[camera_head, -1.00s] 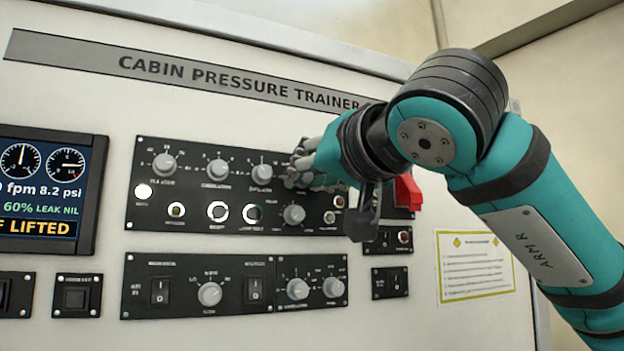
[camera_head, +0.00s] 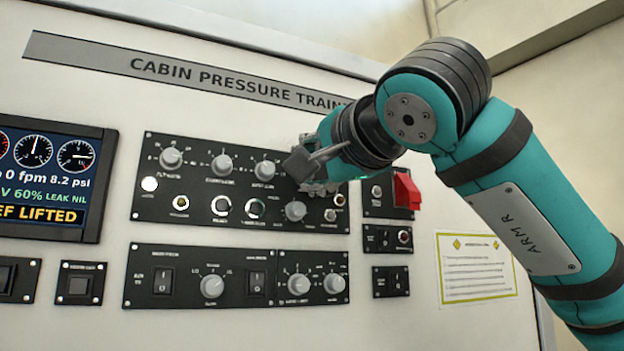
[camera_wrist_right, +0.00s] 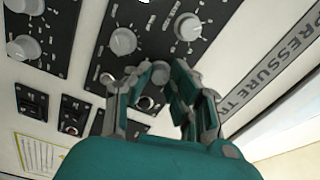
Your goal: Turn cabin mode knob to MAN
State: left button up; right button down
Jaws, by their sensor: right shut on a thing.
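A grey round knob (camera_wrist_right: 160,73) sits between the fingertips of my right gripper in the wrist view. It is the right-hand knob of the top row on the upper black panel (camera_head: 150,205). In the head view my right gripper (camera_head: 318,182) covers this knob. The fingers (camera_wrist_right: 158,78) are shut on it; the pointer and the labels around it cannot be read. My left gripper is in neither view.
Other grey knobs stand close by: one left in the same row (camera_head: 265,171) and one below (camera_head: 295,211). A red guarded switch (camera_head: 406,190) is right of the gripper. A lower knob panel (camera_head: 135,290) and a display (camera_head: 50,180) are farther off.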

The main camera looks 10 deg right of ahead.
jog(key=m+b, duration=0.2)
jog(key=m, duration=0.4)
dwell(0.5)
jog(key=c, duration=1.2)
grip_release()
jog(key=v, duration=1.2)
